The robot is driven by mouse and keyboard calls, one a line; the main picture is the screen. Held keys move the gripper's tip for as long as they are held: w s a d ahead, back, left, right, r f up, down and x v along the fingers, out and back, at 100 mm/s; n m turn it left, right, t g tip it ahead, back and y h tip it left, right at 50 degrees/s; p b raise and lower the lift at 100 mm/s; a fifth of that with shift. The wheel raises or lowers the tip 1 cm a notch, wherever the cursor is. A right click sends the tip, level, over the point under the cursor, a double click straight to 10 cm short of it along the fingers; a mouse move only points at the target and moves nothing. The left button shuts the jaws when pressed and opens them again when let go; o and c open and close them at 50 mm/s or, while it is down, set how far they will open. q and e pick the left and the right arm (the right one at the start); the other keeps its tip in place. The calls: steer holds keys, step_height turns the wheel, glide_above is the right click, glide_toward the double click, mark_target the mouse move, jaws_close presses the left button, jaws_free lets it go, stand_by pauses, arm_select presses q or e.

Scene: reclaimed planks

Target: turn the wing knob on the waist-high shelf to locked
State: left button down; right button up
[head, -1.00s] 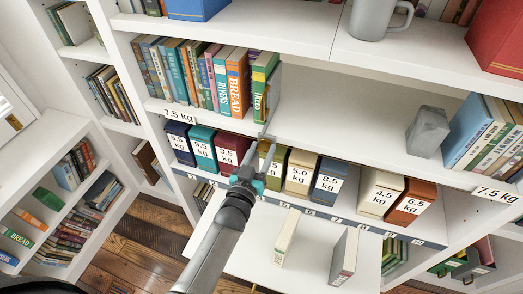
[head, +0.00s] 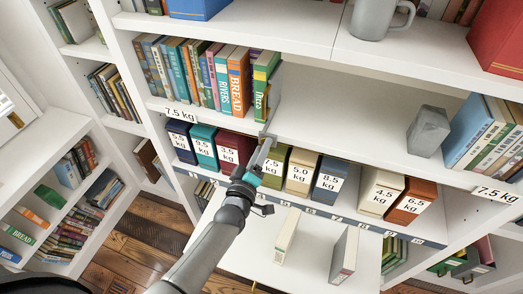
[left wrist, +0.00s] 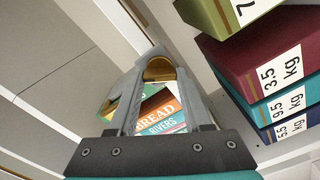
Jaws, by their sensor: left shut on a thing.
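My left gripper (head: 261,153) reaches up from the bottom to the front edge of the waist-high shelf (head: 330,128), beside the green Trees book. It is shut on what appears to be the wing knob; the fingers hide most of it in the head view. In the left wrist view, the grey fingers (left wrist: 156,78) close around a small spot with a gold patch between the tips. I cannot read any locked mark or the knob's angle. My right gripper is not in view.
A row of books (head: 205,75) stands left of the gripper. Labelled weight boxes (head: 298,175) stand on the shelf just below, close to the fingers. A grey block (head: 427,131) stands farther right. The shelf between is clear.

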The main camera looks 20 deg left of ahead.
arm_select(q)
steer(key=n+b, duration=0.1)
steer(key=n, duration=0.5)
steer(key=shift+f, duration=0.15)
steer(key=shift+n+b, duration=0.3)
steer(key=shift+c, duration=1.6)
jaws_free()
steer(key=s, duration=1.5)
steer(key=shift+s+a, duration=0.15)
steer(key=shift+a, duration=0.1)
